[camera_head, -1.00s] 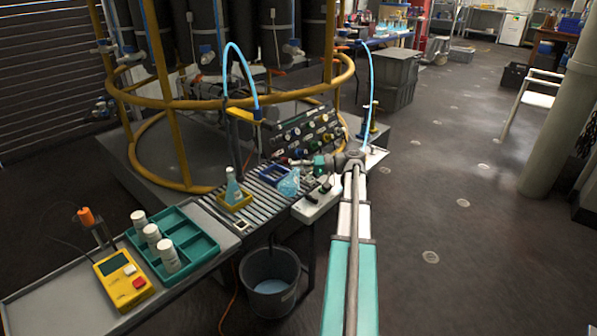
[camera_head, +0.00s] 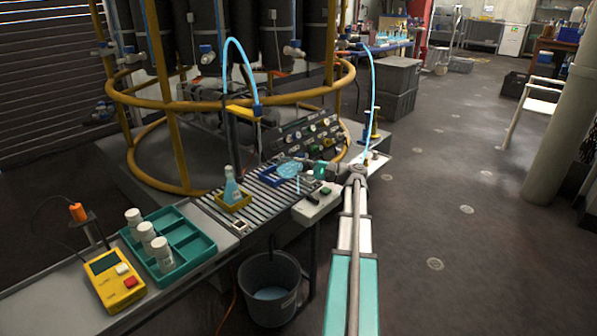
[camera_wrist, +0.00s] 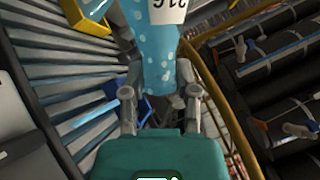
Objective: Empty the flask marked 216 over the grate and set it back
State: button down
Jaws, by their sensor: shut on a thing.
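The flask marked 216 is pale blue with light dots and a white label. It is large in the wrist view (camera_wrist: 150,55), and in the head view (camera_head: 289,170) it lies tipped on its side above the grate (camera_head: 244,218). My gripper (camera_wrist: 160,98) is shut on the flask; it also shows in the head view (camera_head: 311,171), to the right of the flask. A thin pale streak shows just below the flask; I cannot tell surely whether it is liquid. A blue holder (camera_head: 268,183) sits on the grate below and beside the flask, partly hidden.
Another blue flask (camera_head: 231,187) stands upright in a yellow holder (camera_head: 236,205) on the grate. A teal tray (camera_head: 193,262) with white bottles and a yellow meter (camera_head: 113,280) are at left. A bucket (camera_head: 270,290) stands below. A knobbed panel (camera_head: 310,138) stands behind.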

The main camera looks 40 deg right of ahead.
jog(key=shift+m+t+b, duration=0.3)
jog(key=shift+m+t, duration=0.2)
jog(key=shift+m, duration=0.7)
jog(key=shift+r, duration=0.1)
dwell(1.3)
jog(key=n+g+p, duration=0.1)
jog(key=n, duration=0.2)
jog(key=shift+p, duration=0.4)
jog(key=shift+n+g+p, duration=0.4)
jog(key=shift+n+g, duration=0.3)
jog(key=shift+n, duration=0.6)
jog(key=shift+n, duration=0.3)
